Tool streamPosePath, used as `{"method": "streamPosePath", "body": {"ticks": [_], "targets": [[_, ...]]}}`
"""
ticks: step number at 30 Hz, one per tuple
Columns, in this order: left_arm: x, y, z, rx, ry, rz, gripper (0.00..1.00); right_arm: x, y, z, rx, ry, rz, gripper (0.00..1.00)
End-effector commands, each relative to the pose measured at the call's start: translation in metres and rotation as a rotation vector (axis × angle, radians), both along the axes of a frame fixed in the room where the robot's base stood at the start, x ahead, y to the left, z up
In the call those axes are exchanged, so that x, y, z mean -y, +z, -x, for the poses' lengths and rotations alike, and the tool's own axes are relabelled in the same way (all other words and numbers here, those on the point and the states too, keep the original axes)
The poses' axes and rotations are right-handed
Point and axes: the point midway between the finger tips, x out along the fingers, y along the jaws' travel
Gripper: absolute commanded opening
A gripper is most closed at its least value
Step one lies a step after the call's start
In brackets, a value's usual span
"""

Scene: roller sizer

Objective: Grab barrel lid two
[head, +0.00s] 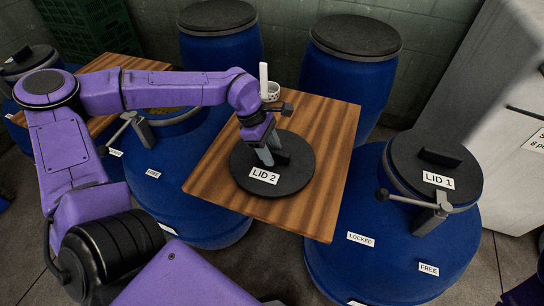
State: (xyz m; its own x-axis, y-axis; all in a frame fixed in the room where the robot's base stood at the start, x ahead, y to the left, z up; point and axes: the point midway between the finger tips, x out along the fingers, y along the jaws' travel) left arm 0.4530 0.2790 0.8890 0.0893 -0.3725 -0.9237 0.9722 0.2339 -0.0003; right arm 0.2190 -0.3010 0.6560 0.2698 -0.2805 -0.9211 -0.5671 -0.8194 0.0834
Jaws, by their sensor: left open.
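Lid 2 (245,187) is a round black lid with a white "LID 2" label and a dark block handle (282,157). It lies flat on a brown wooden board (322,130) in the middle of the head view. My left gripper (266,156) points down over the lid, with its grey fingers at the handle. The gripper is open, and the fingers partly hide the handle. Whether they touch it I cannot tell. My right gripper is not in view.
Lid 1 (425,155) sits on the blue barrel (375,225) at the right, by a clamp lever marked LOCKED and FREE. An uncovered blue barrel (165,165) stands left of the board. Closed barrels (352,75) stand behind.

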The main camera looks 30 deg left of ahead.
Motion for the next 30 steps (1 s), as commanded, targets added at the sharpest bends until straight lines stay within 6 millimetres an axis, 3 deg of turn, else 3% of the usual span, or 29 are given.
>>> {"method": "streamPosePath", "body": {"ticks": [5,9,18,23,26,30], "targets": [[0.0,-0.002,0.0,0.0,0.0,0.0,0.46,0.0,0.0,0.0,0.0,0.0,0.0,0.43],[0.0,-0.002,0.0,0.0,0.0,0.0,0.0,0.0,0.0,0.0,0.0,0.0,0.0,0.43],[0.0,-0.001,0.0,0.001,-0.001,0.0,0.0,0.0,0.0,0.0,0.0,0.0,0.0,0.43],[0.0,0.009,-0.001,0.004,-0.001,0.0,0.0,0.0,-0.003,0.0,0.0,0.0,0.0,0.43],[0.0,0.028,-0.002,0.008,-0.001,0.0,0.0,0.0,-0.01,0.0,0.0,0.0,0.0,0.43],[-0.02,0.069,0.018,0.013,0.003,0.009,0.0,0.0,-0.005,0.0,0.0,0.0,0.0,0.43]]}}
